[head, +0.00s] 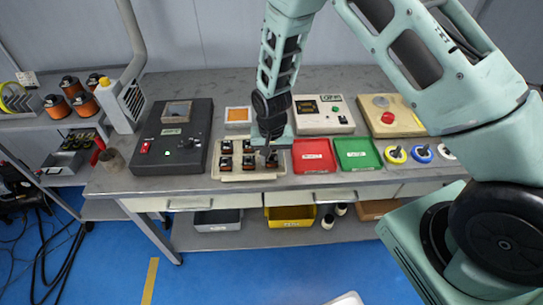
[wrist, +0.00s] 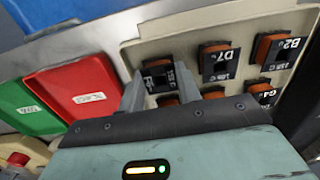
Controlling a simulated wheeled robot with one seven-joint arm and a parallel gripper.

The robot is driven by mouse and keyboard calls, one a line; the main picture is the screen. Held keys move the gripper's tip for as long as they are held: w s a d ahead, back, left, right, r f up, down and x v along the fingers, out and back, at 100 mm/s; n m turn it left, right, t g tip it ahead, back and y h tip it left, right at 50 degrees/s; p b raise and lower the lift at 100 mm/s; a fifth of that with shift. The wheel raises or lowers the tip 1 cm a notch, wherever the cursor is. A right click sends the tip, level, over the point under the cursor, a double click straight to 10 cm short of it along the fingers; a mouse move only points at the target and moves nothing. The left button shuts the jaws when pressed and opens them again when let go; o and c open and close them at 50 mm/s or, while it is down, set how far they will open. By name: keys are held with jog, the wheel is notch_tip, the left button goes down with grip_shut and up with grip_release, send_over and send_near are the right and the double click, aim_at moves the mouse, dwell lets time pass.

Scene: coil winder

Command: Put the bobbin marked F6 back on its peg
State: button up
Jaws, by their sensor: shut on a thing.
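A beige peg tray (head: 243,174) with several orange-and-black bobbins stands on the bench. My gripper (head: 270,150) points down over its right part. In the wrist view my gripper (wrist: 160,82) has its fingers on either side of a bobbin (wrist: 158,68) at the end of one row, shut on it. Part of its label is hidden and I cannot read its mark. Beside it in that row are bobbins marked D7 (wrist: 216,58) and B2 (wrist: 276,48). I cannot tell whether the held bobbin is fully down on a peg.
A red tray (head: 313,156) and a green tray (head: 357,153) lie right of the peg tray. A dark control box (head: 172,140) stands left. A beige device with a display (head: 322,114) stands behind. Several ringed spools (head: 421,153) stand at the right. Other bobbins crowd the held one.

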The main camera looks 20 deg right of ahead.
jog(key=o, duration=1.1)
jog(key=shift+f, duration=0.15)
jog(key=shift+c, duration=0.2)
notch_tip(320, 180, up, 18)
jog(key=b, duration=0.2)
jog(key=shift+f+b, duration=0.25)
jog(key=shift+b, duration=0.15)
jog(key=s+a+r+n, duration=0.2)
jog(key=s+n, duration=0.1)
jog(key=s, duration=0.6)
jog(key=s+a+r+n, duration=0.2)
jog(key=s+n, duration=0.2)
jog(key=s, duration=0.5)
jog(key=s+a+r+n, duration=0.2)
jog(key=s+r+n, duration=0.1)
jog(key=s, duration=0.5)
jog(key=shift+s+a+n+y, duration=0.15)
jog(key=shift+s+n+y, duration=0.2)
jog(key=shift+n, duration=0.35)
